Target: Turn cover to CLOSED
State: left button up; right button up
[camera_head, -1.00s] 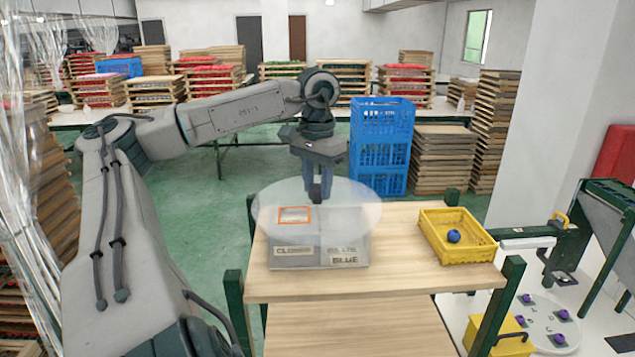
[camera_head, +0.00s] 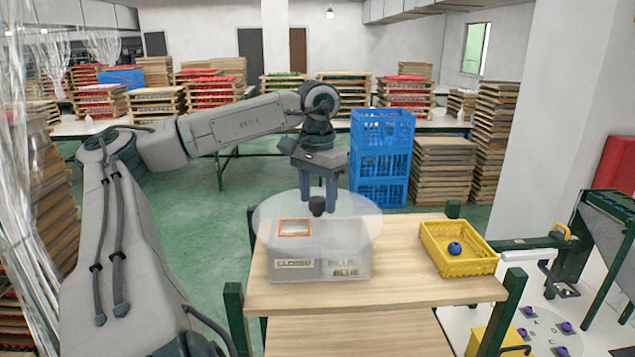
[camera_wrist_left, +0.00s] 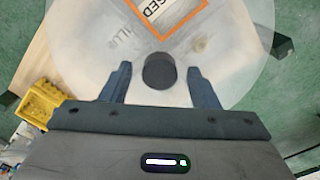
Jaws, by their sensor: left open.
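The cover (camera_head: 350,215) is a translucent round disc on a pale box (camera_head: 300,272) whose front labels read CLOSED at left and BLUE at right. An orange-framed window (camera_head: 295,228) lies on the cover's left part, above the CLOSED label. In the left wrist view the orange frame (camera_wrist_left: 160,35) shows the letters "SED". A black knob (camera_head: 317,206) stands at the cover's middle. My left gripper (camera_head: 318,196) points down over it, open. In the left wrist view the knob (camera_wrist_left: 160,72) sits between the fingers, with a gap on each side. My right gripper is not in view.
The box stands on a wooden table (camera_head: 400,290). A yellow crate (camera_head: 430,255) with a blue ball (camera_head: 455,248) is at the table's right. Stacked blue crates (camera_head: 380,155) stand behind. A round plate with purple pieces (camera_head: 548,325) is at lower right.

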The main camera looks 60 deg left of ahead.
aim_at(317, 199)
pick_arm(q)
notch_tip(317, 199, up, 11)
jog(key=shift+f, duration=0.15)
dwell(0.4)
dwell(0.6)
